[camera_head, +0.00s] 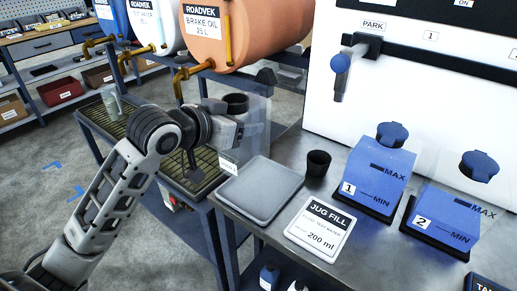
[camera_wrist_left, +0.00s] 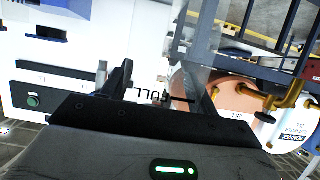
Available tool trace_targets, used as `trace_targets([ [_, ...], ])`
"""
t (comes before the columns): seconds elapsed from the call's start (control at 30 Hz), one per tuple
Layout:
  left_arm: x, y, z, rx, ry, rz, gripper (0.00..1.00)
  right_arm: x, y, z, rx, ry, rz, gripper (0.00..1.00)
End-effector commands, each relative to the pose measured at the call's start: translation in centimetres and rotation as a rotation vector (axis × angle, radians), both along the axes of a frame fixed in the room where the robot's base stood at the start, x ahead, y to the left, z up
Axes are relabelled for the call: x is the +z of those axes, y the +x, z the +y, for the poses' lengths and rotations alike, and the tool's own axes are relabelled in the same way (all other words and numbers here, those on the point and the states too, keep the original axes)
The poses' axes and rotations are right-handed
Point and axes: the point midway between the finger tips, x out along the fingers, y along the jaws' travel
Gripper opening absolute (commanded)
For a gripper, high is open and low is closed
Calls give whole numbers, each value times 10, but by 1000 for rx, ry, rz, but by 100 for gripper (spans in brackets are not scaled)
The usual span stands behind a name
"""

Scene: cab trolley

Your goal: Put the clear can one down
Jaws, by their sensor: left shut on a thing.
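My left gripper (camera_head: 240,130) is shut on the clear can (camera_head: 259,112), a see-through vessel held upright at the right end of the drip bench. The can is partly hidden by the fingers, and I cannot tell whether its base touches anything. A dark round rim (camera_head: 236,101) shows beside it; I cannot tell what it belongs to. In the left wrist view the clear can (camera_wrist_left: 205,68) shows faintly past the fingers. My right gripper is in neither view. Another clear vessel (camera_head: 111,104) stands on the drip grating to the left.
A grey flat tray (camera_head: 260,188) lies bare on the bench, right of the gripper. Near it are a small black cup (camera_head: 318,163), the JUG FILL card (camera_head: 320,229) and blue tanks 1 (camera_head: 375,177) and 2 (camera_head: 446,215). An orange brake oil drum (camera_head: 245,35) with brass taps stands behind.

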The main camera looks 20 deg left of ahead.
Motion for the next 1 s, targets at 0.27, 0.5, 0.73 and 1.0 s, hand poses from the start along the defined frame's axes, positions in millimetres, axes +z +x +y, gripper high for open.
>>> trace_targets([
  [0.27, -42, 18, -26, 3, 0, 3, 19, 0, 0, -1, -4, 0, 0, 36],
  [0.5, -64, 24, -35, 3, 1, 7, 19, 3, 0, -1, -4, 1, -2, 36],
  [0.73, -85, 24, -34, 2, 3, 2, 19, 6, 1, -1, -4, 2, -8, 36],
  [1.0, -87, 24, -34, 2, 3, 1, 19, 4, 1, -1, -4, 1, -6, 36],
])
